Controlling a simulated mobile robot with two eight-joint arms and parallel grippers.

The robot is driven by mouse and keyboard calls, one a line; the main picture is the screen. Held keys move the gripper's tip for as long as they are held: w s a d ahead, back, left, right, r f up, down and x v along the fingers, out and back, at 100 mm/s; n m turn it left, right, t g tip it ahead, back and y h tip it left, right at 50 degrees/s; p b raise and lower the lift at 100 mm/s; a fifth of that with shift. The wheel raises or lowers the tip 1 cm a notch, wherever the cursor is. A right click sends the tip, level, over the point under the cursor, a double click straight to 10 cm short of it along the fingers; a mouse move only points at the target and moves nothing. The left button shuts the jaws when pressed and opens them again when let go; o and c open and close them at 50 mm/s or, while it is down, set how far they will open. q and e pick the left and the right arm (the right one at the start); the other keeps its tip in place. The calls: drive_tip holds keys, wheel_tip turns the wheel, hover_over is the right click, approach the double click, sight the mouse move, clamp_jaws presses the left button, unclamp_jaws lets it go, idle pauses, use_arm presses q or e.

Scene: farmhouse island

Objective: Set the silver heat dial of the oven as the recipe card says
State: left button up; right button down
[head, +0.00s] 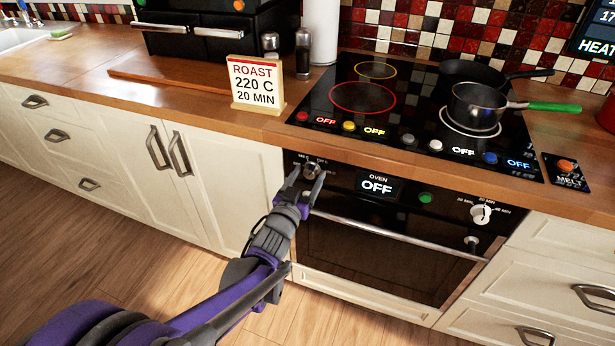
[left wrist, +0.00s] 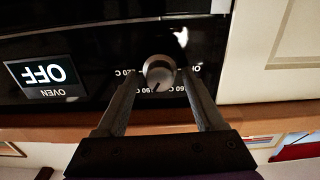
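The recipe card (head: 257,84) stands on the counter and reads ROAST, 220 C, 20 MIN. The silver heat dial (head: 310,169) is at the left end of the oven's black panel; it also shows in the left wrist view (left wrist: 159,72), upside down, ringed by temperature marks partly hidden by my fingers. Its dark pointer line faces the picture's bottom, slightly left. My left gripper (head: 314,177) is at the dial, its fingers on either side with small gaps visible in the left wrist view (left wrist: 161,80). The oven display (head: 377,186) reads OFF. My right gripper is not in view.
The oven handle (head: 395,236) runs below the panel. A green button (head: 425,197) and a white timer dial (head: 481,214) sit farther right. The hob (head: 400,115) above holds a green-handled pan (head: 478,103). Cream cabinets (head: 130,165) flank the oven.

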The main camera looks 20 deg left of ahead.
use_arm(q)
clamp_jaws()
drive_tip(key=shift+m, duration=0.5)
drive_tip(key=m+p, duration=0.1)
drive_tip(key=m, duration=0.3)
drive_tip(key=shift+m, duration=0.4)
drive_tip(key=m+p, duration=0.1)
drive_tip(key=m, duration=0.4)
drive_tip(key=shift+m, duration=0.4)
drive_tip(key=shift+o, duration=0.6)
unclamp_jaws()
